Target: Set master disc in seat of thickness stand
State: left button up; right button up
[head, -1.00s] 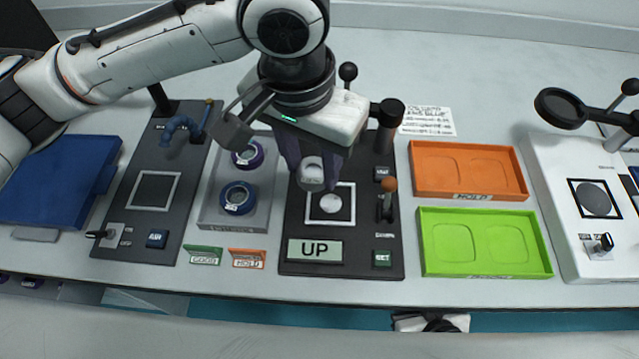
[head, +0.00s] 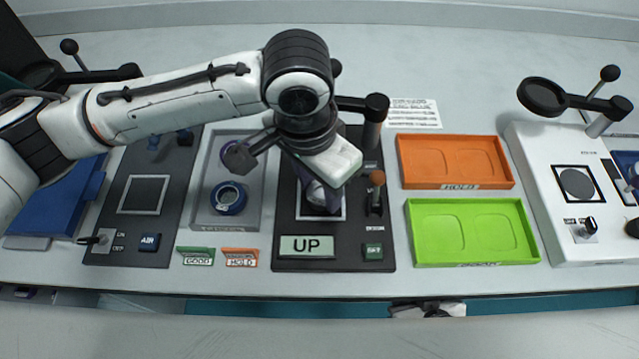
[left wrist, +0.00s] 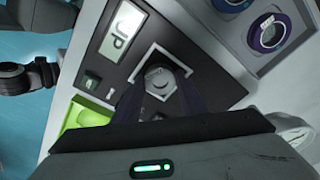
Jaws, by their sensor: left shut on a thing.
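My left gripper (head: 322,208) points down over the black thickness stand (head: 285,225). It is shut on the master disc, a small grey disc that shows between the fingers in the left wrist view (left wrist: 158,76). The disc is inside the white square outline around the stand's seat (left wrist: 183,64). It looks low at the seat, but I cannot tell whether it rests on it. In the head view the fingers largely hide the disc and seat. The stand's display (head: 307,246) reads UP. A white and black part, perhaps of my right arm, shows at the front table edge; its fingers cannot be made out.
A grey tray with two ringed discs, one blue-purple (head: 228,198), stands left of the stand. An orange tray (head: 455,184) and a green tray (head: 462,259) lie to the right. The stand's post (head: 374,125) and orange-knobbed lever (head: 377,178) are close to my gripper.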

aim_at(313, 199)
pick_arm(q)
jog(key=shift+f, duration=0.15)
jog(key=o, duration=1.2)
jog(key=r, duration=0.4)
jog(key=r+p, duration=0.1)
jog(key=r, duration=0.3)
jog(key=s+a+r, duration=0.1)
jog(key=r, duration=0.3)
jog(key=shift+r, duration=0.1)
